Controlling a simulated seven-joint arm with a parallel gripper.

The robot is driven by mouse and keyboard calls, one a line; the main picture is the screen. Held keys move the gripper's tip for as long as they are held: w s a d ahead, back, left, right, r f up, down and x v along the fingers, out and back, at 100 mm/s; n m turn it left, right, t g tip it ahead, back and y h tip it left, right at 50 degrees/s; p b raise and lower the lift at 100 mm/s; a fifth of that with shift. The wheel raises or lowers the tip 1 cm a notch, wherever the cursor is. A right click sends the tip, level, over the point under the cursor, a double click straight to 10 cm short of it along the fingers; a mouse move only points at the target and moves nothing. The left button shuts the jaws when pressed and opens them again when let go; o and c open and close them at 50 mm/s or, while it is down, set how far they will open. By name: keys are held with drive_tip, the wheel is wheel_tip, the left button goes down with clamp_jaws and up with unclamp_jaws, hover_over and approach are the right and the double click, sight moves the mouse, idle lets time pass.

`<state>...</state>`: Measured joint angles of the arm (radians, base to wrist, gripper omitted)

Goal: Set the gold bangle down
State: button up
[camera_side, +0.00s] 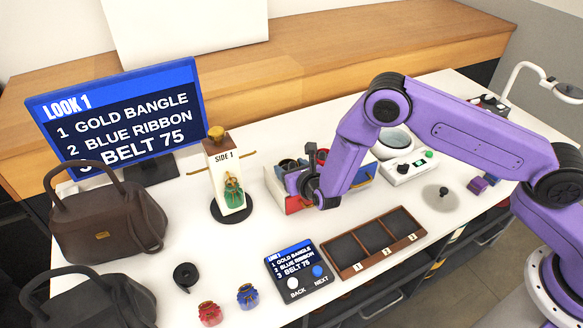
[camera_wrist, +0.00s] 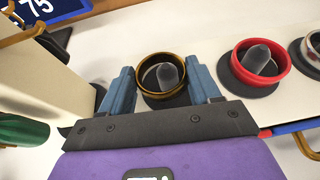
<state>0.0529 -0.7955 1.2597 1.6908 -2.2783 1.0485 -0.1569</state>
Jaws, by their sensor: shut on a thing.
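The gold bangle (camera_wrist: 160,71) sits between the blue fingers of my gripper (camera_wrist: 163,88) in the wrist view. The gripper is shut on it. The bangle circles a grey rounded peg (camera_wrist: 167,76) on a dark round base; I cannot tell whether it rests on the base. In the side view my gripper (camera_side: 303,186) is down at the coloured rack right of the SIDE 1 stand, and the arm hides the bangle there. The LOOK 1 screen (camera_side: 120,112) lists gold bangle first. A brown tray (camera_side: 424,233) with three empty dark compartments, numbered 1 to 3, lies in front.
A red bangle (camera_wrist: 237,62) circles the neighbouring peg. The SIDE 1 stand (camera_side: 224,168) with gold side arms rises left of the gripper. A BACK/NEXT panel (camera_side: 297,272) lies left of the tray. A white button box (camera_side: 408,167) is behind. Dark bags (camera_side: 103,216) are at left.

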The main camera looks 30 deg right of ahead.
drive_tip(key=o, duration=1)
drive_tip(key=shift+o, duration=0.2)
drive_tip(key=v, duration=1.7)
drive_tip(key=shift+s+f, duration=0.3)
drive_tip(key=shift+s, duration=0.05)
drive_tip(key=d+r+m+g+h, duration=0.1)
drive_tip(key=d+r+m+h, duration=0.3)
drive_tip(key=d+r+m, duration=0.25)
drive_tip(key=s+d+r+m+g, duration=0.3)
drive_tip(key=s+d+m+g, duration=0.1)
drive_tip(key=s+d+m, duration=0.2)
drive_tip(key=s+d+r+m+g, duration=0.3)
drive_tip(key=s+d+m+g, duration=0.1)
drive_tip(key=s, duration=0.4)
drive_tip(key=d+m, duration=0.1)
drive_tip(key=d, duration=0.1)
drive_tip(key=shift+s+d+r+m+g, duration=0.2)
drive_tip(key=shift+d+r+m+g, duration=0.1)
drive_tip(key=shift+d+r+m, duration=0.05)
drive_tip(key=shift+o, duration=0.4)
drive_tip(key=s+r+m+g+y, duration=0.3)
drive_tip(key=s+m+y, duration=0.1)
drive_tip(key=s, duration=0.7)
drive_tip(key=shift+a+m+g+y, duration=0.3)
drive_tip(key=shift+a+y, duration=0.05)
drive_tip(key=shift+y, duration=0.25)
